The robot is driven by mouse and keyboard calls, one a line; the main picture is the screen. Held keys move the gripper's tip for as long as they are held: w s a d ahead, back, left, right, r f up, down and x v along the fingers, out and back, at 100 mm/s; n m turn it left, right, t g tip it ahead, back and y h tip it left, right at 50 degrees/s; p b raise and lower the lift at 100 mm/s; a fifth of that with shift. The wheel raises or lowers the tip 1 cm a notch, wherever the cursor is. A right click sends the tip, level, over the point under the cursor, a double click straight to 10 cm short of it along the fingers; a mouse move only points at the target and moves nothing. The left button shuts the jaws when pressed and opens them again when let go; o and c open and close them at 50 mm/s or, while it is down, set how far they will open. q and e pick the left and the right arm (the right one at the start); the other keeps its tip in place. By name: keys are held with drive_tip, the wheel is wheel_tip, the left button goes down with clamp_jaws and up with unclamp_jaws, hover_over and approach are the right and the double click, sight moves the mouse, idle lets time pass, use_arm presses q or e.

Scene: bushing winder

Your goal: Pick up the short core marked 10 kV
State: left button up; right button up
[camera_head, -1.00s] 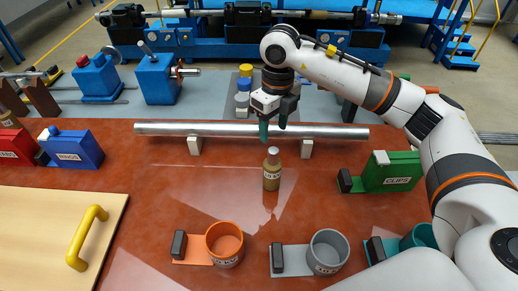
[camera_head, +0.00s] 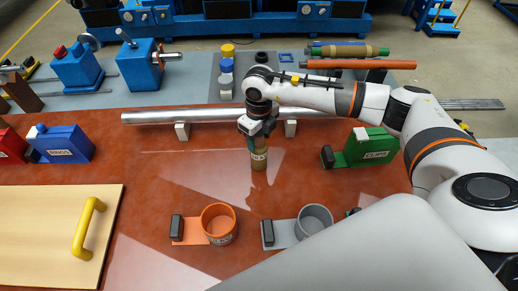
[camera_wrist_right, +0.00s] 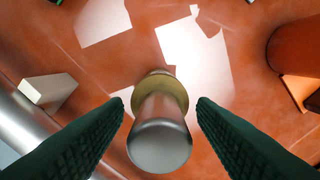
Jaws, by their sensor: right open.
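The short core (camera_head: 259,160) stands upright on the red-brown table, a tan cylinder with a pale label that is only partly readable. In the right wrist view its metal top pin (camera_wrist_right: 160,140) and tan collar (camera_wrist_right: 160,90) show from above. My right gripper (camera_head: 256,140) is over the core's top in the head view. In the right wrist view the open green fingers (camera_wrist_right: 160,108) stand on either side of the pin, with a gap on both sides. My left gripper is not in view.
A long metal tube (camera_head: 215,115) lies on white blocks (camera_head: 182,131) just behind the core. An orange cup (camera_head: 218,222) and a grey cup (camera_head: 314,220) stand in front. A green CLIPS box (camera_head: 370,147) is at right, a blue RINGS box (camera_head: 62,144) at left.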

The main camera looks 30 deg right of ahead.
drive_tip(key=shift+w+f, duration=0.1)
drive_tip(key=shift+f, duration=0.1)
drive_tip(key=shift+c, duration=0.2)
clamp_jaws()
drive_tip(key=shift+r, duration=0.1)
